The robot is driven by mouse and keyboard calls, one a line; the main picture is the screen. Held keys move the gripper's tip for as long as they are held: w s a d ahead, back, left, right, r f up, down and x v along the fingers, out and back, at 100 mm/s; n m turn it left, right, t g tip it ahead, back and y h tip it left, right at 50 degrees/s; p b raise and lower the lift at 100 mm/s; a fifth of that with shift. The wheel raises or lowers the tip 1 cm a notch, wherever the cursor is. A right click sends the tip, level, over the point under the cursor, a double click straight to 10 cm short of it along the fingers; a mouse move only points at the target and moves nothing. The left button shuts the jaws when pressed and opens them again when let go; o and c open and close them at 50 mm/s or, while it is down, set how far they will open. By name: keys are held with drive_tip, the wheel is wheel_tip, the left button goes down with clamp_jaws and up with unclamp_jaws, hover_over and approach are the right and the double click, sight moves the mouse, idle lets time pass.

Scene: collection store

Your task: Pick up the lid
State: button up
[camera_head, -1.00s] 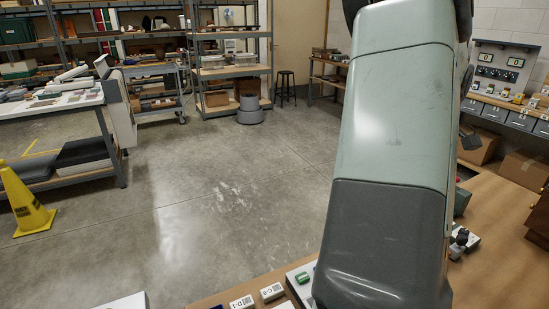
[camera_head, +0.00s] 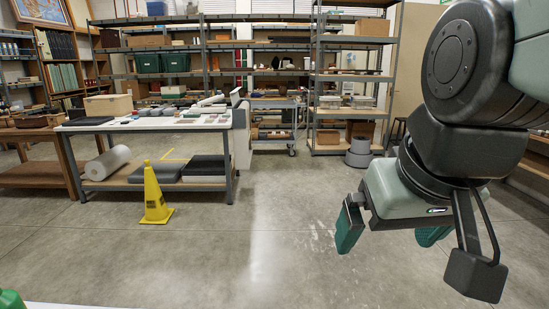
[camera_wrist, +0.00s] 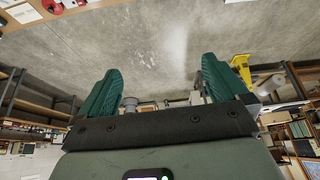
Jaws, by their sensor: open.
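I cannot make out a lid for certain in either view. My gripper (camera_head: 392,232) hangs over bare floor at the right of the head view, its two green fingers spread wide with nothing between them. In the wrist view my gripper (camera_wrist: 158,85) also shows open and empty, with floor and distant shelving beyond the fingers.
A work table (camera_head: 100,125) with small items stands left of centre, a yellow cone (camera_head: 154,195) before it. Shelving (camera_head: 330,75) and a trolley (camera_head: 273,122) stand behind. A green object (camera_head: 10,299) shows at the bottom left corner. The middle floor is clear.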

drive_tip(key=s+a, duration=0.1)
drive_tip(key=s+a+f, duration=0.1)
drive_tip(key=s+a, duration=0.1)
drive_tip(key=shift+s, duration=0.15)
drive_tip(key=shift+c, duration=0.8)
drive_tip(key=shift+d, duration=0.1)
